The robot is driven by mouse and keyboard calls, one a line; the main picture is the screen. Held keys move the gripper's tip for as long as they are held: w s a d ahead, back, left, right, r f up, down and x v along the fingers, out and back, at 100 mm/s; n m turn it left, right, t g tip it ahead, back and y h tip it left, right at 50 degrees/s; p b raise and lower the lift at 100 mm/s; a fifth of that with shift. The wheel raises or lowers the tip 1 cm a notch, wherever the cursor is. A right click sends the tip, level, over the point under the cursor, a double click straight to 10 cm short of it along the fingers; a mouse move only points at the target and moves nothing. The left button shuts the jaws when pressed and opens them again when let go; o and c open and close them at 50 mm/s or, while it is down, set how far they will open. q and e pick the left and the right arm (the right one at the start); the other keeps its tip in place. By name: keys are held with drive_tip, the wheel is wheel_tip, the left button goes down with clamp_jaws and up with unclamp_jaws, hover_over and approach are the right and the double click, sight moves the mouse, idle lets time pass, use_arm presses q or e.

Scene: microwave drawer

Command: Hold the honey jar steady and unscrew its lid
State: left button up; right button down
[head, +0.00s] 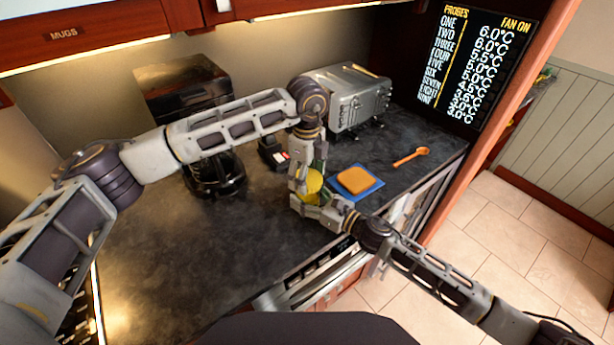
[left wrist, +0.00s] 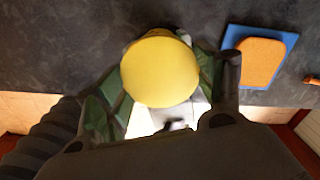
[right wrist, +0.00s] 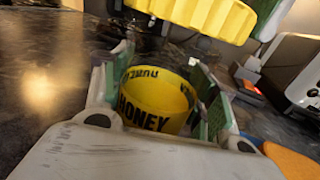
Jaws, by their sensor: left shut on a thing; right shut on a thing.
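The honey jar (right wrist: 155,104) is a round jar with a yellow HONEY label. It stands between the two fingers of my right gripper (right wrist: 160,95), which is shut on it. Its top shows open in the right wrist view. The ridged yellow lid (right wrist: 200,14) is above the jar, apart from it, with a gap between them. My left gripper (left wrist: 158,85) is shut on the lid, which shows as a plain yellow disc (left wrist: 160,70) in the left wrist view. In the head view my left gripper (head: 308,180) comes down from above and my right gripper (head: 320,208) from the lower right.
An orange slab on a blue mat (head: 377,190) lies just right of the grippers. A coffee maker (head: 214,174) and a silver toaster (head: 353,98) stand behind. The dark counter (head: 185,245) is clear at front left.

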use_arm(q)
drive_tip(key=shift+r, duration=0.1)
idle(0.3)
drive_tip(key=shift+r, duration=2)
use_arm(e)
drive_tip(key=shift+c, duration=1.9)
unclamp_jaws()
drive_tip(key=shift+v, duration=6)
